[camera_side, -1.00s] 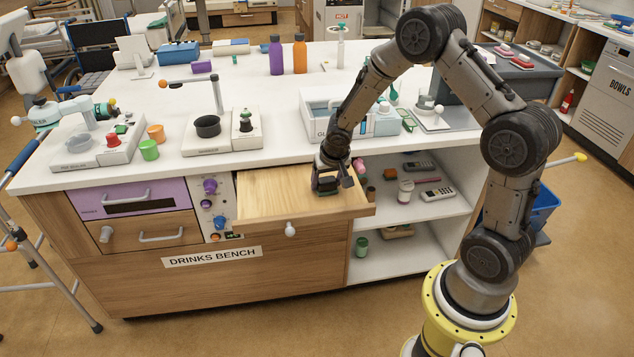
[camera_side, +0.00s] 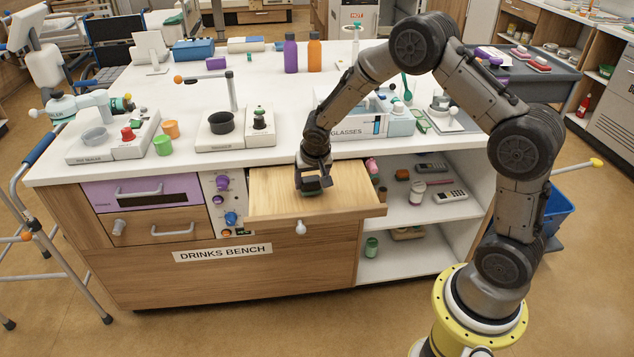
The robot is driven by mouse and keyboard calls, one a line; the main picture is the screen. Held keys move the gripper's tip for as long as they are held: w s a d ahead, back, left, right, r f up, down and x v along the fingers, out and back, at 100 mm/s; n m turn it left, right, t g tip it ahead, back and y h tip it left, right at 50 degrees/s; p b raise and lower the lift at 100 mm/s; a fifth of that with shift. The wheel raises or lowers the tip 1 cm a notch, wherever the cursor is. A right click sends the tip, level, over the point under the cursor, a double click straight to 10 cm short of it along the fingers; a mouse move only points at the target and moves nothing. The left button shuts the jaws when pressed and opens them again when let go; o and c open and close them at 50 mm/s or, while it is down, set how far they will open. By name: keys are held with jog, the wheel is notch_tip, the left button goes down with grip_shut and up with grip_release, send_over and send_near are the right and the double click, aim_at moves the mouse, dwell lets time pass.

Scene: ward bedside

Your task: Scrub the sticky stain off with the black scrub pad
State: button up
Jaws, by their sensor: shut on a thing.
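My gripper (camera_side: 314,180) points down over the pull-out wooden board (camera_side: 272,200) at the front of the bench. It is shut on the black scrub pad (camera_side: 312,191), a small dark block mostly hidden by the fingers. The pad is at the board's surface, right of its middle and toward the back; I cannot tell whether it presses on the wood. I see no stain on the bare part of the board; any mark under the pad or gripper is hidden.
A white knob (camera_side: 301,227) sticks out from the board's front. A black pan (camera_side: 221,123) sits on a unit to the left. Open shelves (camera_side: 405,210) lie to the right.

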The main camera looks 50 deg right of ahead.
jog(key=shift+r, duration=3.6)
